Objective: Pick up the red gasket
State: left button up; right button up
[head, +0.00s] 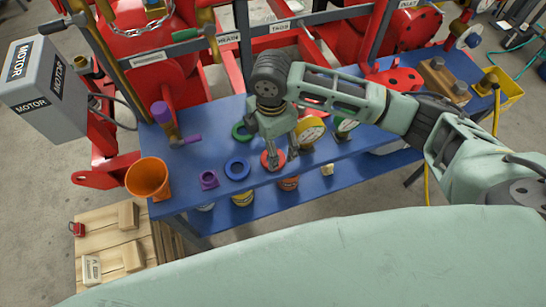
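The red gasket (265,164) is a flat red ring lying on the blue bench top, near its front edge. My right gripper (280,158) comes down over it from above, with its fingertips at the ring. The fingers and wrist hide part of the gasket. I cannot tell whether the fingers are open or shut on it, or whether they touch it. My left gripper is not in view.
A blue ring (237,169), a green ring (241,131) and a purple square piece (208,180) lie left of the gasket. A yellow gauge (311,130) stands close on the right. An orange bucket (148,179) stands at the bench's left end.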

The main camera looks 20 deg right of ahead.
jog(key=f+p, duration=0.1)
jog(key=f, duration=0.4)
jog(key=shift+w+d+f+p, duration=0.15)
jog(key=shift+w+f+p, duration=0.1)
jog(key=shift+p, duration=0.1)
jog(key=shift+f, duration=0.3)
jog(key=shift+c, duration=0.4)
jog(key=c, duration=1.1)
